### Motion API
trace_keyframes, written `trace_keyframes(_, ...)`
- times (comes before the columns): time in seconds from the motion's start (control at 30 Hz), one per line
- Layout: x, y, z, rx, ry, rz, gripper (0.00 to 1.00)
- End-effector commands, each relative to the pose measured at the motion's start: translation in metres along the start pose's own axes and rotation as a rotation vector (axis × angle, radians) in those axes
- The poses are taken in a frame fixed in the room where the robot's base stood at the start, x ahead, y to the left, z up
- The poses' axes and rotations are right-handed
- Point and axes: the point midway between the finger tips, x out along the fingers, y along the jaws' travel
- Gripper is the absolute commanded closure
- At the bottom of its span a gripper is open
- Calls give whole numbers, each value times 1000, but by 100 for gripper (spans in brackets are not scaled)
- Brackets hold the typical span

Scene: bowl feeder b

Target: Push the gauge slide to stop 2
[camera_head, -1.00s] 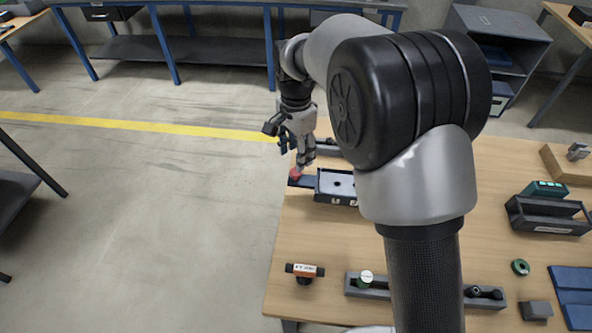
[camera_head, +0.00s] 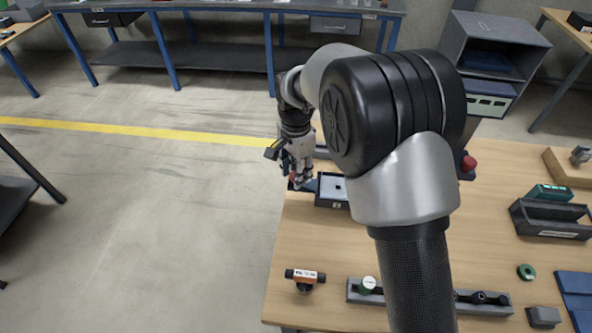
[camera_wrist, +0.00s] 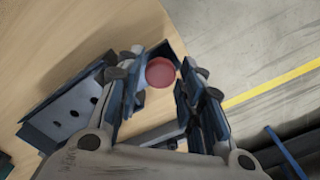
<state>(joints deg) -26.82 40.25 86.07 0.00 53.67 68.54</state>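The gauge is a dark block with a pale top plate (camera_head: 331,187) and round holes, near the table's left edge. In the wrist view its plate (camera_wrist: 72,112) lies at the left, apart from the fingers. A round red knob (camera_wrist: 160,73) shows at the gauge's end. My gripper (camera_wrist: 161,82) is around the knob, with fingers on both sides and narrow gaps showing. It looks open; contact with the knob cannot be made out. In the head view my gripper (camera_head: 296,176) is low over the gauge's left end and mostly hides the knob. My arm hides the gauge's right part.
An orange-labelled part (camera_head: 305,276) stands at the front left of the wooden table (camera_head: 300,235). A dark bin (camera_head: 549,219) stands at the right. Bare floor lies left of the table.

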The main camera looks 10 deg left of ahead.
Motion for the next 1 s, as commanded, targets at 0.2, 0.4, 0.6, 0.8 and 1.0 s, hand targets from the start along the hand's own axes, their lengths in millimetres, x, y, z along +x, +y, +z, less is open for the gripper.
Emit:
trace_keyframes(0.2,0,0,0,0,0,0,82)
trace_keyframes(0.4,0,0,0,0,0,0,96)
trace_keyframes(0.6,0,0,0,0,0,0,100)
trace_keyframes(0.8,0,0,0,0,0,0,100)
trace_keyframes(1.0,0,9,-8,1,0,2,100)
